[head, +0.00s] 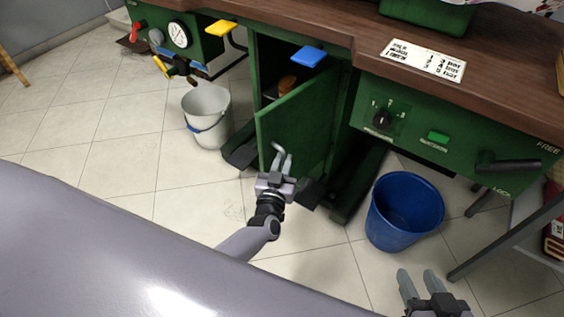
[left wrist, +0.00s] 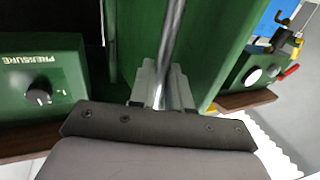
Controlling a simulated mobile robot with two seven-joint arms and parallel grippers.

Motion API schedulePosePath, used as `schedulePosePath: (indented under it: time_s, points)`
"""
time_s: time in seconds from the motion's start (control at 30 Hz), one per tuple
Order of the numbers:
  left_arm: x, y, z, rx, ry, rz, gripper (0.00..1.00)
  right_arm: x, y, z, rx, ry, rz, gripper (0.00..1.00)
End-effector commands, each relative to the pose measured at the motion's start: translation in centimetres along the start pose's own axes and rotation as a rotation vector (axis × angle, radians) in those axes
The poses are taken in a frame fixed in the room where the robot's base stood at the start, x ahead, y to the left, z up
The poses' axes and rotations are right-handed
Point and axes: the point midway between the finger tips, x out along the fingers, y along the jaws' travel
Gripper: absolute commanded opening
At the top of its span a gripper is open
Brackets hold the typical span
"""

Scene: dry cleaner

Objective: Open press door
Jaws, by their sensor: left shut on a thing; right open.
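The green press door (head: 297,125) stands partly open, swung out from the green press cabinet (head: 272,55), with a dark interior showing behind it. My left gripper (head: 279,168) is at the outer edge of the door, shut on its curved metal handle (head: 276,148). In the left wrist view, the handle (left wrist: 171,45) is a shiny bar running up between the fingers of my left gripper (left wrist: 163,82), with the green door (left wrist: 205,55) behind it. My right gripper (head: 419,285) is open and empty at the lower right, above the floor and away from the press.
A blue bucket (head: 405,212) stands on the tiles right of the door, and a white bucket (head: 206,116) stands to its left. The tiled floor (head: 130,150) at left is clear.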

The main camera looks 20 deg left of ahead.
Motion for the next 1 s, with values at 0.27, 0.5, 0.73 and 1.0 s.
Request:
schedulePosePath:
  time_s: [0.27,0.5,0.73,1.0]
  points:
    - [0.53,0.86,-0.51,-0.002,0.002,0.019,0.0,0.03,-0.06,0.09,0.001,-0.001,-0.001,0.43]
    - [0.47,0.58,-0.4,-0.002,0.001,0.014,0.35,0.0,-0.11,0.1,0.001,-0.001,-0.002,0.43]
    - [0.41,0.34,-0.3,-0.002,0.0,0.01,0.35,-0.02,-0.13,0.06,0.001,-0.001,-0.003,0.43]
    - [0.31,0.11,-0.27,-0.002,-0.001,0.009,0.35,-0.07,-0.12,-0.05,0.002,-0.001,-0.002,0.43]
